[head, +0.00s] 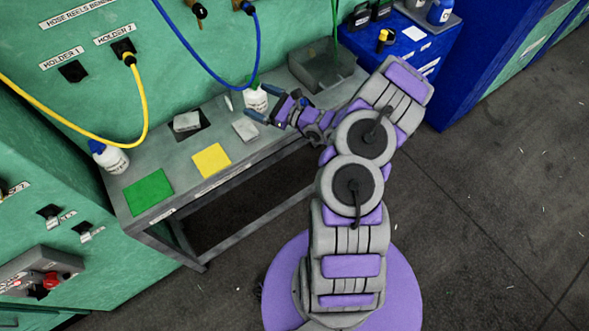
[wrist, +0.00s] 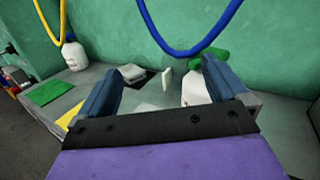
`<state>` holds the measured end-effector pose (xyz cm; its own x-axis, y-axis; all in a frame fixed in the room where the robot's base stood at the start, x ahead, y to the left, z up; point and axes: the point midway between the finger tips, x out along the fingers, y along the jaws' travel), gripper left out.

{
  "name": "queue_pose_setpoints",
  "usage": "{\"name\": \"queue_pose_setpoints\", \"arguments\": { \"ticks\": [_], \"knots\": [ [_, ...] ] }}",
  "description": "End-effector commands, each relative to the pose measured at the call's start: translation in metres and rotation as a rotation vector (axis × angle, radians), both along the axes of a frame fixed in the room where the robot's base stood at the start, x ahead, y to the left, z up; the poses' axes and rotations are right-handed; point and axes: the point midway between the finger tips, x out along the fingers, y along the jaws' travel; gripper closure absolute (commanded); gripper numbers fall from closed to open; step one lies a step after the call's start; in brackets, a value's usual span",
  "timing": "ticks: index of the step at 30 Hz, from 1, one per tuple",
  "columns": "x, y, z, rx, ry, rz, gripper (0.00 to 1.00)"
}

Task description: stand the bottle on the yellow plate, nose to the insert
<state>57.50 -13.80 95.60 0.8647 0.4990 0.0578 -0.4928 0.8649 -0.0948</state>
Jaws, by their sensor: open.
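A white bottle with a green cap (head: 256,99) stands on the bench by my gripper (head: 257,103). In the wrist view this bottle (wrist: 194,90) is beyond the open jaws, close to the right finger, which hides part of it. My gripper (wrist: 162,90) is open and empty. A second white bottle, with a blue cap (head: 113,160), stands at the bench's left end. The yellow plate (head: 211,160) lies flat and bare near the front edge. Which piece is the insert I cannot tell; a pale block (head: 187,121) sits at a dark square.
A green plate (head: 149,192) lies left of the yellow one. A pale flat piece (head: 245,130) and a grey bin (head: 322,68) are on the bench (head: 205,190). Yellow (head: 142,115) and blue (head: 215,75) hoses hang from the green wall. A blue cabinet (head: 435,75) stands right.

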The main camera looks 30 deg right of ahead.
Motion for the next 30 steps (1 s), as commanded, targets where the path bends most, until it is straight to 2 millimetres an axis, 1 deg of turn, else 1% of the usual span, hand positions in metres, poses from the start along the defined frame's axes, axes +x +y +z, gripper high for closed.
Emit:
{"name": "queue_pose_setpoints", "arguments": {
  "ticks": [1,2,3,4,5,6,8,9,11,12,14,15,17,18,22,24,26,27,30],
  "knots": [
    [0.001,0.026,0.026,-0.033,-0.041,0.082,0.0],
    [-0.001,0.042,0.039,-0.051,-0.061,0.132,0.0],
    [-0.005,0.064,0.056,-0.079,-0.09,0.201,0.0],
    [-0.01,0.079,0.068,-0.098,-0.109,0.251,0.0],
    [-0.015,0.094,0.078,-0.118,-0.128,0.301,0.0],
    [-0.023,0.115,0.092,-0.149,-0.155,0.37,0.0],
    [-0.038,0.142,0.11,-0.194,-0.191,0.469,0.0],
    [-0.049,0.159,0.122,-0.227,-0.215,0.535,0.0],
    [-0.068,0.183,0.136,-0.278,-0.247,0.632,0.0],
    [-0.081,0.197,0.144,-0.314,-0.27,0.695,0.0],
    [-0.103,0.216,0.154,-0.37,-0.3,0.789,0.0],
    [-0.118,0.227,0.16,-0.409,-0.319,0.851,0.0],
    [-0.141,0.243,0.167,-0.468,-0.346,0.943,0.0],
    [-0.157,0.251,0.17,-0.509,-0.363,1.002,0.0],
    [-0.208,0.269,0.175,-0.651,-0.408,1.188,0.0],
    [-0.234,0.272,0.175,-0.735,-0.428,1.283,0.0],
    [-0.255,0.272,0.175,-0.81,-0.445,1.359,0.0],
    [-0.268,0.271,0.174,-0.859,-0.453,1.41,0.0],
    [-0.3,0.263,0.171,-0.988,-0.468,1.529,0.0]
  ]
}}
